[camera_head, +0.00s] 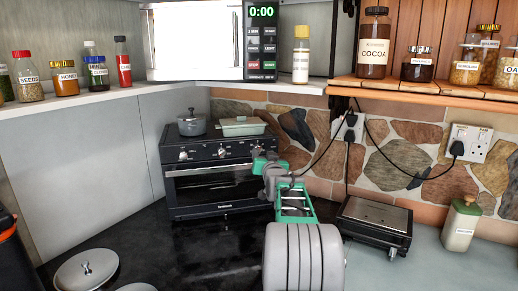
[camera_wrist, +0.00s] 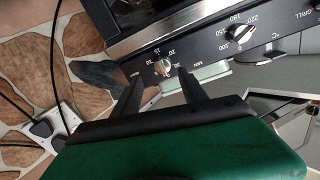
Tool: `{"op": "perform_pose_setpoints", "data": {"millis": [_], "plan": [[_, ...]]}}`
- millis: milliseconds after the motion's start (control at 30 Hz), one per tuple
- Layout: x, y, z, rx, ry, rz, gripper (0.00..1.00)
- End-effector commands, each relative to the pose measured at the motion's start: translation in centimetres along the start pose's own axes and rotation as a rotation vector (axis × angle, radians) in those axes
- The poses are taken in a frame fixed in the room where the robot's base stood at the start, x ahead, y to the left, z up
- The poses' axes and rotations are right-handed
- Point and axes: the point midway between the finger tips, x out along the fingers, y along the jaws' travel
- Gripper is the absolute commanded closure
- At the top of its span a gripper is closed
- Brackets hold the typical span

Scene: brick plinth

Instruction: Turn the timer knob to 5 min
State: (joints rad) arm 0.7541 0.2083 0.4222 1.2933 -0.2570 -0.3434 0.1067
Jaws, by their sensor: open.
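The black toaster oven (camera_head: 212,200) stands on the dark counter with its knobs along the top front. The timer knob (camera_wrist: 163,68) is a small silver dial with minute marks around it, near the panel's end in the wrist view. Its exact pointer setting is too small to read. My gripper (camera_head: 258,160) is at the oven's right front corner and hides much of that end of the panel. In the wrist view my gripper (camera_wrist: 160,78) is open, with its two dark fingertips on either side of the timer knob; I cannot tell whether they touch it.
The temperature knob (camera_wrist: 241,35) is beside the timer knob. A grey pot (camera_head: 192,125) and a green dish (camera_head: 243,127) sit on the oven. A flat black appliance (camera_head: 376,222) stands right of my arm, with cables behind. The dark counter left of my arm is mostly clear.

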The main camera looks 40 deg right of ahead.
Motion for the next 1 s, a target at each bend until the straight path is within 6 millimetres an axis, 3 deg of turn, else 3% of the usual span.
{"op": "perform_pose_setpoints", "data": {"millis": [100, 233, 567, 1000], "plan": [[2.3, -0.5, 0.0, 0.0, -0.005, -0.006, 0.5], [3.9, -0.4, -0.1, 0.0, -0.002, -0.004, 0.5], [4.6, -0.1, 0.1, 0.0, -0.002, -0.001, 0.5], [4.6, 0.0, 0.0, 0.0, -0.001, 0.0, 0.84]]}}
